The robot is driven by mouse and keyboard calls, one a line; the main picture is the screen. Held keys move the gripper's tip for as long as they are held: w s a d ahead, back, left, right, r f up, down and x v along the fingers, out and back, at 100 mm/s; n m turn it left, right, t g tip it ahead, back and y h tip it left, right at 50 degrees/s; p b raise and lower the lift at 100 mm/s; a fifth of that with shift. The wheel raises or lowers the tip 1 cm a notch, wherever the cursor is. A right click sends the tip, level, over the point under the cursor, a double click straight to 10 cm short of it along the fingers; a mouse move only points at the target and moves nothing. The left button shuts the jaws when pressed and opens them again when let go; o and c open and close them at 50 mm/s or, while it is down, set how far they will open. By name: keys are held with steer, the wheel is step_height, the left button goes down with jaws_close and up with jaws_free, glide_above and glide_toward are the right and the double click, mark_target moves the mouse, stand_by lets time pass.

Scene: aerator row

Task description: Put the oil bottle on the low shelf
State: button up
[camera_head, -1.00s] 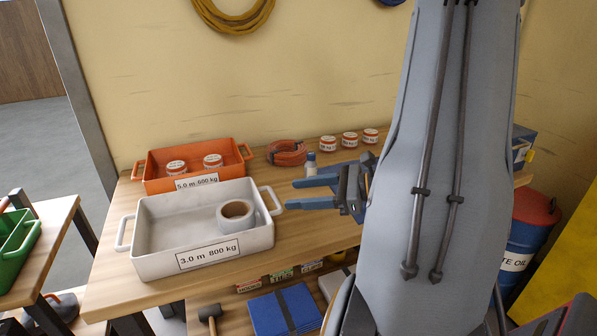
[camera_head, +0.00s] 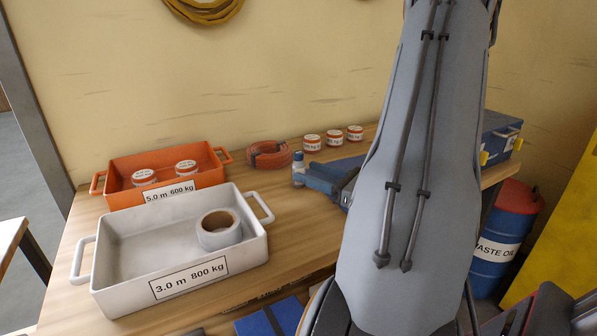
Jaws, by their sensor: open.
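My arm hides part of the gripper and the bench behind. Only a sliver of the low shelf shows under the bench's front edge, with a blue folded item (camera_head: 272,318) on it.
A white tray (camera_head: 112,289) holding a tape roll (camera_head: 219,230) and an orange tray (camera_head: 118,167) with two tins stand left. An orange coil (camera_head: 268,154) and three tins (camera_head: 333,138) lie behind the bottle. A blue box (camera_head: 498,137) and waste oil drum (camera_head: 497,245) stand right.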

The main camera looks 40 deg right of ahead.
mark_target(304, 167)
steer(key=x, duration=0.1)
steer(key=p+x, duration=0.1)
steer(key=x, duration=0.3)
steer(key=shift+w+d+r, duration=0.15)
steer(key=shift+d, duration=0.1)
steer(key=c, duration=1.3)
steer(key=shift+r, duration=0.15)
